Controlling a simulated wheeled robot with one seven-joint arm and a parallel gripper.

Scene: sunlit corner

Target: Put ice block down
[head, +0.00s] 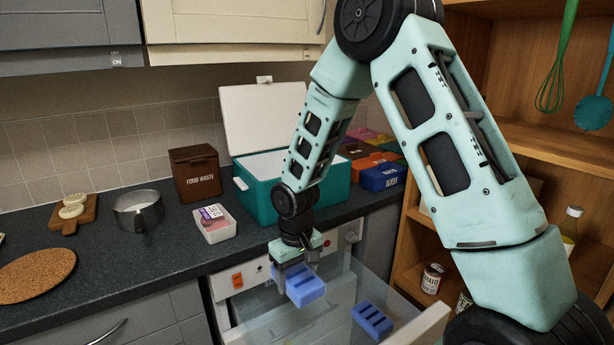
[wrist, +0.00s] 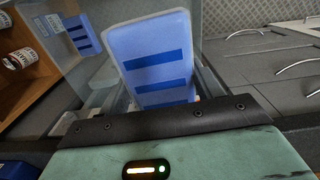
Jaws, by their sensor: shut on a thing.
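A blue ice block (head: 306,290) with darker blue stripes is held in my gripper (head: 297,268), which is shut on it above an open see-through drawer (head: 428,326). The held block fills the middle of the wrist view (wrist: 150,45), tilted; the fingers are mostly hidden there. A second, similar blue block (head: 372,321) lies lower, in the drawer area to the right; it also shows at the upper left of the wrist view (wrist: 78,35). A teal cooler box (head: 252,203) with its white lid raised stands on the counter behind my gripper.
On the counter (head: 150,250) are a brown food waste bin (head: 195,173), a metal pot (head: 138,210), a pink-filled tub (head: 214,224), a cork mat (head: 36,274) and several coloured boxes (head: 382,177). Wooden shelves (head: 560,150) with jars stand at the right.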

